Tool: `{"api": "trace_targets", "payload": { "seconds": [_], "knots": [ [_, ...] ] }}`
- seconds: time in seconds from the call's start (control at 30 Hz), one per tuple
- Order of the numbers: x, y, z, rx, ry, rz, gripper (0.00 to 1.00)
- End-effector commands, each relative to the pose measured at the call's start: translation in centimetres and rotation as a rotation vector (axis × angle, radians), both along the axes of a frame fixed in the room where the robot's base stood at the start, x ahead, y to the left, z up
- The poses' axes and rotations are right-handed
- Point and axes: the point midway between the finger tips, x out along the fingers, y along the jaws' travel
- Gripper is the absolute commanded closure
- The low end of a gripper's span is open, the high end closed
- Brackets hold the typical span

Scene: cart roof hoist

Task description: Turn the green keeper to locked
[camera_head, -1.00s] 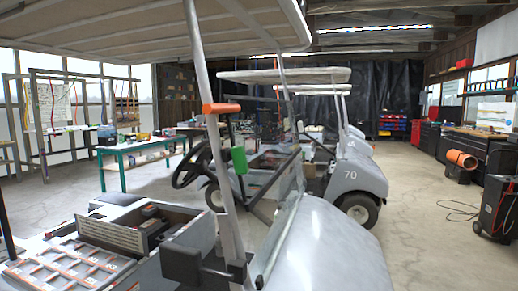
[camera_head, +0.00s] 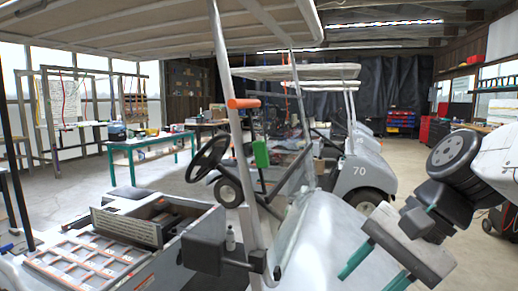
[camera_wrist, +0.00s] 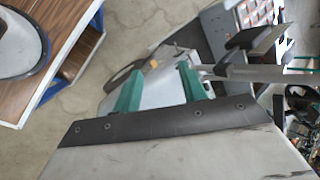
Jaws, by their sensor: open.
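The green keeper (camera_head: 261,153) is a small upright green block beside the near cart's grey roof post (camera_head: 228,80) in the head view. An orange bar (camera_head: 244,103) sticks out from the post just above it. My gripper (camera_head: 372,272) is at the lower right of the head view, low over the cart's pale front and well apart from the keeper. Its two green fingers are spread with nothing between them. They also show in the wrist view (camera_wrist: 160,72). I cannot make out the keeper in the wrist view.
The near cart's roof (camera_head: 150,25) hangs over the upper left. A dark box-like part (camera_head: 205,252) juts from the post's foot. A second cart (camera_head: 360,175), marked 70, stands behind. A green-framed table (camera_head: 150,144) is at the left. Bare floor shows at the right.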

Motion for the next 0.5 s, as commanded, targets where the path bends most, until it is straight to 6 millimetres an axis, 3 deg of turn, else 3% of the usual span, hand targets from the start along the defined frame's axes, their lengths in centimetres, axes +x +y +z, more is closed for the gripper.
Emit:
{"api": "trace_targets", "payload": {
  "seconds": [0.1, 0.2, 0.3, 0.4, 0.5],
  "knots": [
    [6.6, 4.0, 4.2, 0.332, 0.193, -0.263, 0.58],
    [12.0, 6.0, 7.8, 0.590, 0.365, -0.444, 0.58],
    [16.7, 6.6, 10.7, 0.804, 0.521, -0.571, 0.58],
    [20.3, 6.5, 12.7, 0.960, 0.643, -0.651, 0.58],
    [22.4, 6.4, 13.9, 1.056, 0.719, -0.692, 0.58]
  ]
}}
